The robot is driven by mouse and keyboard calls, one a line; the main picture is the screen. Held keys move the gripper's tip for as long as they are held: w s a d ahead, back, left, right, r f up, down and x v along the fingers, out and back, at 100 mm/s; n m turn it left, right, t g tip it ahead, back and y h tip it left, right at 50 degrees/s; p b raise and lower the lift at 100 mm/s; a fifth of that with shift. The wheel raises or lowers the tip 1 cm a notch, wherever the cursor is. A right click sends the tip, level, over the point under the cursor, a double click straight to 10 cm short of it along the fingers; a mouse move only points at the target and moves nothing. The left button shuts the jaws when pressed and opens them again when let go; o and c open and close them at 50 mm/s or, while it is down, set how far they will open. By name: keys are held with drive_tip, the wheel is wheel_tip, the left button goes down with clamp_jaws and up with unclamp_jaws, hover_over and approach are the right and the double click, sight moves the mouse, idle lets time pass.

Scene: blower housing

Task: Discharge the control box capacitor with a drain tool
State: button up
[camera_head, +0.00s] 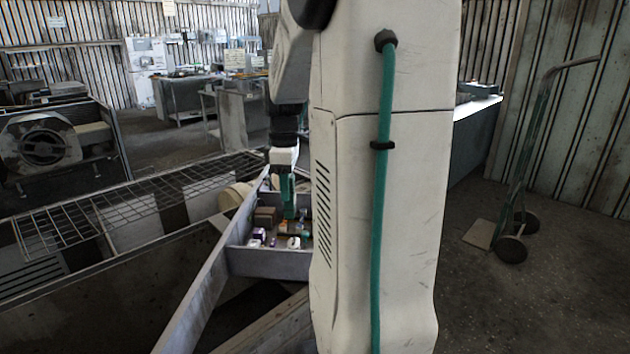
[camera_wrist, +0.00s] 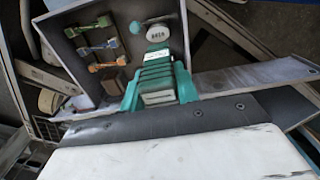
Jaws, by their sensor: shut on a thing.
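The control box (camera_head: 275,262) is an open grey metal box with small parts inside, beyond my white column in the head view. In the wrist view the box (camera_wrist: 85,12) fills the upper left. My gripper (camera_head: 288,190) is over the box; its teal fingers show in the wrist view (camera_wrist: 158,92). They are shut on a ridged teal block with a pale label, seemingly the drain tool (camera_wrist: 157,72). A round white part with dark print, possibly the capacitor (camera_wrist: 157,34), is just beyond the tool. I cannot tell whether they touch.
Several coloured terminal-like parts (camera_wrist: 100,45) and brown blocks (camera_wrist: 115,85) sit in the box. A wire rack (camera_head: 130,205) lies left of it in the head view. A hand truck (camera_head: 520,190) stands at the right, with open floor around it.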

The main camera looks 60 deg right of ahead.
sight(290, 211)
drive_tip(key=shift+s+d+f, duration=0.1)
drive_tip(key=shift+d+f, duration=0.05)
drive_tip(key=shift+f, duration=2.75)
drive_tip(key=shift+s+f, duration=0.2)
drive_tip(key=shift+f, duration=0.6)
idle(1.5)
drive_tip(key=shift+r, duration=0.1)
drive_tip(key=shift+w+r, duration=0.1)
drive_tip(key=shift+r, duration=3.4)
